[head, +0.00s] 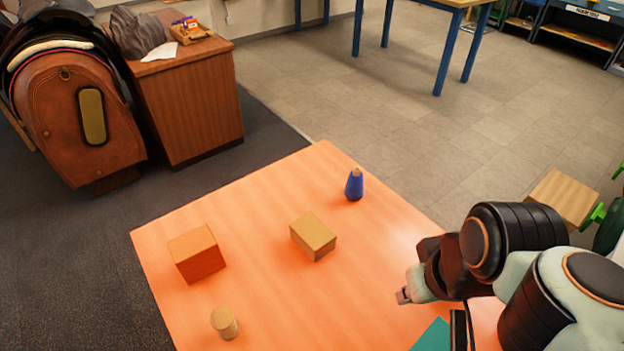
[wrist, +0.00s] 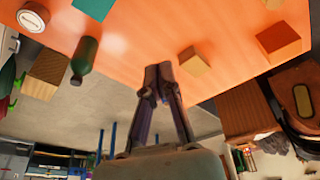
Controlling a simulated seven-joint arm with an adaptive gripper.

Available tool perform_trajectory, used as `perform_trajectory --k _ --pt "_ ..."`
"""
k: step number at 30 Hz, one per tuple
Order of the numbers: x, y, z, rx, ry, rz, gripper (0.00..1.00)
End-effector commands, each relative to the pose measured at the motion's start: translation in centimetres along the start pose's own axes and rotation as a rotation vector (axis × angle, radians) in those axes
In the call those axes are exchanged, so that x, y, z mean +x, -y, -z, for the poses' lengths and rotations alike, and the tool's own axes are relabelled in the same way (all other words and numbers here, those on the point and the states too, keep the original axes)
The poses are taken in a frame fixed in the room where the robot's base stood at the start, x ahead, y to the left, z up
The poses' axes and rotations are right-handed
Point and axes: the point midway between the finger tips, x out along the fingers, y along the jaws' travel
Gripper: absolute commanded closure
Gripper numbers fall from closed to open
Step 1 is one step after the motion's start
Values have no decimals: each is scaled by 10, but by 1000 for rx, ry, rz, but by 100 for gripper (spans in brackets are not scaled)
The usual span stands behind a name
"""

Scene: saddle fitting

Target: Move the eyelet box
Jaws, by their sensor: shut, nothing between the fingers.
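Two boxes stand on the orange table (head: 270,310); I see no label telling which is the eyelet box. The tan box (head: 313,237) stands near the table's middle and also shows in the wrist view (wrist: 193,61). The orange-brown box (head: 197,253) stands to its left and also shows in the wrist view (wrist: 278,40). My gripper (head: 403,296) is over the table's right part, apart from both boxes and to the right of the tan one. Its fingers (wrist: 158,72) are together and empty in the wrist view.
A blue cone (head: 355,184) stands near the far edge. A tan cylinder (head: 224,322) stands at the front left. A teal item (head: 433,335) lies by my arm. The wrist view shows a green bottle (wrist: 85,60) and a round tin (wrist: 33,16). The table between the boxes is clear.

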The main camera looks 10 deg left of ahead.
Motion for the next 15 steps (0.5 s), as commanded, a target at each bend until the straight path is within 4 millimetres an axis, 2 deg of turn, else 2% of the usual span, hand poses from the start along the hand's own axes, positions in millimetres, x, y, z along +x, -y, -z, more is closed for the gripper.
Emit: perform_trajectory --k 1,4,6,8,9,11,12,14,15 --pt "-11 -6 35 -41 -53 -14 100" --pt "-24 -12 108 -132 -145 -33 100" --pt "-24 -12 160 -197 -198 -38 100" --pt "-16 -9 202 -249 -231 -35 100" --pt "-7 -5 229 -281 -251 -31 100" --pt "12 2 265 -324 -271 -19 100" --pt "28 9 286 -350 -281 -9 100" --pt "58 20 313 -382 -285 11 100" --pt "80 28 327 -399 -283 26 100"
